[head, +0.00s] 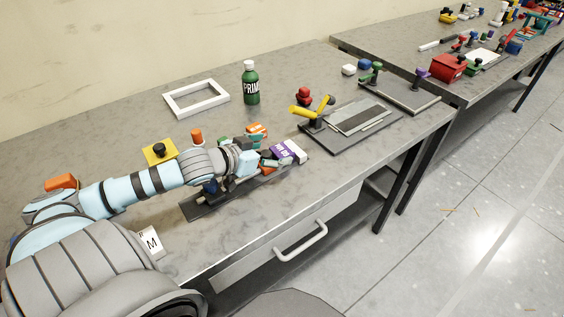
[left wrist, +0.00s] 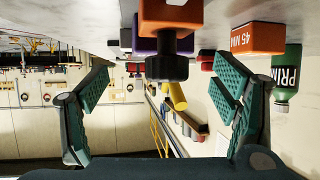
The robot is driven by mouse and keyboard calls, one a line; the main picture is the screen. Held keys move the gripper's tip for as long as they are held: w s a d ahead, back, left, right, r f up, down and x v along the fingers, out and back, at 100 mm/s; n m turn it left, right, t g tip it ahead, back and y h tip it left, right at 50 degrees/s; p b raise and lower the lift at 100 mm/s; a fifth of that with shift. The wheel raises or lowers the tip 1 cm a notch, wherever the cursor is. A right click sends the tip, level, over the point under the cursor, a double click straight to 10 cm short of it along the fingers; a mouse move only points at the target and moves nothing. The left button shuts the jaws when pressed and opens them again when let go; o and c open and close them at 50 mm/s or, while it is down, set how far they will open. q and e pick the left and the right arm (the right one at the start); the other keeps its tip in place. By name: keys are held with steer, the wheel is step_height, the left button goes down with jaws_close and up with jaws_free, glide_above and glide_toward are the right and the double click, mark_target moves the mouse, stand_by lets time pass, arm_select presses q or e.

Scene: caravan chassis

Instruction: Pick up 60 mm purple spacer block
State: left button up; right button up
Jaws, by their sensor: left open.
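The purple spacer block (head: 288,151), with a white labelled end, sits near the front middle of the near bench. My left gripper (head: 268,158) is right beside its left side in the head view, partly overlapping other small parts there. In the left wrist view the fingers of my left gripper (left wrist: 160,75) are spread wide with nothing held between them. Ahead of them are a dark purple piece (left wrist: 184,45), probably the spacer block, an orange block and a dark knob (left wrist: 167,62). Whether a finger touches the block cannot be told. My right gripper is not in view.
An orange 45 MM block (left wrist: 258,38) and a green bottle (head: 250,84) stand close by. A dark plate (head: 205,208) lies under my gripper. A white frame (head: 196,98) lies behind, and a fixture with a yellow clamp (head: 302,111) stands to the right.

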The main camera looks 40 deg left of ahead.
mark_target(279, 153)
arm_select(q)
steer(key=w+f+b, duration=0.1)
steer(key=w+f, duration=0.1)
steer(key=shift+w+f+b, duration=0.2)
steer(key=shift+w+b, duration=0.15)
steer(key=shift+w+d, duration=0.1)
steer(key=shift+w, duration=0.2)
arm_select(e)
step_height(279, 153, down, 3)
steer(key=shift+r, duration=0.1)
arm_select(q)
steer(key=shift+s+r, duration=0.1)
steer(key=shift+c, duration=1.4)
steer(key=c, duration=1.6)
